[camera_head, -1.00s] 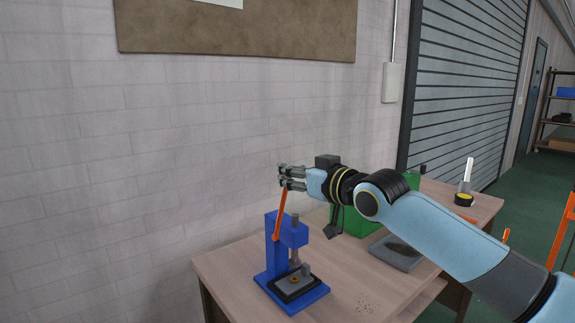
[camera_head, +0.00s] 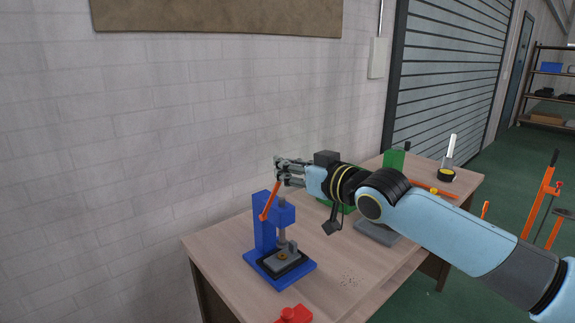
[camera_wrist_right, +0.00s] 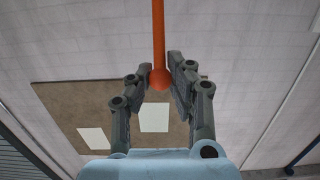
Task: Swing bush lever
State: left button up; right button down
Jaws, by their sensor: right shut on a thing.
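The blue bush press (camera_head: 261,233) stands on the wooden table near its left end, with a grey ram over a black and grey base block. Its orange lever (camera_head: 270,202) rises from the press and leans to the right. My right gripper (camera_head: 281,173) is shut on the upper end of the lever, above the press. In the right wrist view the lever (camera_wrist_right: 158,35) ends in an orange ball between the two fingers (camera_wrist_right: 161,72). My left gripper is not in view.
A red part (camera_head: 294,314) shows at the table's front edge. Green objects (camera_head: 393,161) and a dark grey plate (camera_head: 376,233) lie partly behind my right arm. A brick wall stands behind.

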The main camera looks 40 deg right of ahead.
jog(key=s+f+p, duration=0.1)
jog(key=s, duration=0.1)
jog(key=s+f+p, duration=0.1)
jog(key=s+f, duration=0.1)
jog(key=shift+s+d+f+p, duration=0.1)
jog(key=shift+s+d+p, duration=0.1)
jog(key=shift+p, duration=0.1)
dwell(0.5)
jog(key=shift+s+d+f, duration=0.1)
jog(key=shift+s+f, duration=0.8)
jog(key=shift+f, duration=0.3)
jog(key=shift+s+f, duration=0.85)
jog(key=shift+f, duration=0.4)
